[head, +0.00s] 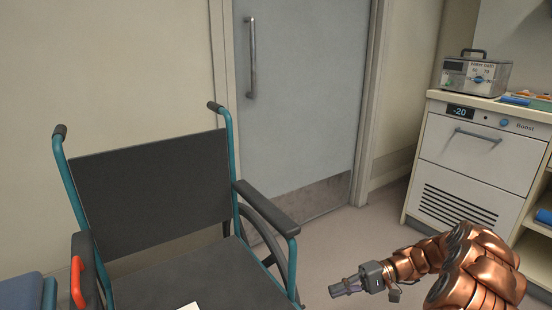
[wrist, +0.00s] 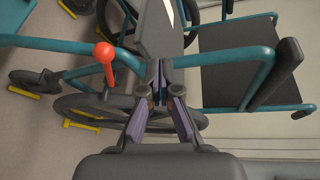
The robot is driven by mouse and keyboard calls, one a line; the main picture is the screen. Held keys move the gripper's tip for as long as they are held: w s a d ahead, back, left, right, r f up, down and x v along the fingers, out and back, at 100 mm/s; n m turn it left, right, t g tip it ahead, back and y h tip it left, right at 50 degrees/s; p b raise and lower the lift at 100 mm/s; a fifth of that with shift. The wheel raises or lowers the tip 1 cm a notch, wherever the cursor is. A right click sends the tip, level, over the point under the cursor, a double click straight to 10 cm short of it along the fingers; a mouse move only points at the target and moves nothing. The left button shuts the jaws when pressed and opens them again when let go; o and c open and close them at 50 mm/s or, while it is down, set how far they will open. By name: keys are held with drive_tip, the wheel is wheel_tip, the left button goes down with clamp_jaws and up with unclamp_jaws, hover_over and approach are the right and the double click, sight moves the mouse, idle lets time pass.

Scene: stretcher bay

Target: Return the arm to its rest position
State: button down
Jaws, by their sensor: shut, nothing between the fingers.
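My gripper (head: 335,291) is at the lower right of the head view, held out in front of the copper-coloured arm and pointing left toward the wheelchair. In the wrist view its purple-padded fingers (wrist: 160,75) come together at the tips, with nothing between them. The wheelchair (head: 150,185), with a black back and teal frame, stands left of my gripper. It also shows in the wrist view (wrist: 236,75), where its frame and wheels lie beyond the fingers. I see no contact between gripper and chair.
A red lever (head: 76,283) sits by the chair's left armrest; a red-knobbed lever (wrist: 104,55) shows in the wrist view. A white item (head: 188,306) lies on the seat. Behind are a grey door (head: 295,100) and a white cabinet (head: 475,150). Open floor (head: 345,235) lies between chair and cabinet.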

drive_tip(key=s+a+r+n+g+h+p, duration=0.1)
drive_tip(key=s+a+r+h+p, duration=0.15)
drive_tip(key=s+r+p, duration=0.45)
drive_tip(key=s+a+r+n+g+h+p, duration=0.1)
drive_tip(key=s+a+r+h+p, duration=0.2)
drive_tip(key=r, duration=0.9)
drive_tip(key=s+a+r+g+h+p, duration=0.1)
drive_tip(key=s+a+r+h+p, duration=0.15)
drive_tip(key=s+r+p, duration=0.5)
drive_tip(key=s+d+r+t+h+p, duration=0.2)
drive_tip(key=s+d+r+h+p, duration=0.1)
drive_tip(key=s+r+p, duration=0.5)
drive_tip(key=s+d+r+m+t+h+p, duration=0.1)
drive_tip(key=s+d+r+t+h+p, duration=0.1)
drive_tip(key=s+d+r+h+p, duration=0.2)
drive_tip(key=s+d+r+p, duration=0.2)
drive_tip(key=s+r+p, duration=0.2)
drive_tip(key=r, duration=0.2)
drive_tip(key=shift+s+d+r+m, duration=0.25)
drive_tip(key=shift+r+m, duration=0.05)
drive_tip(key=shift+r, duration=0.05)
drive_tip(key=shift+d, duration=0.15)
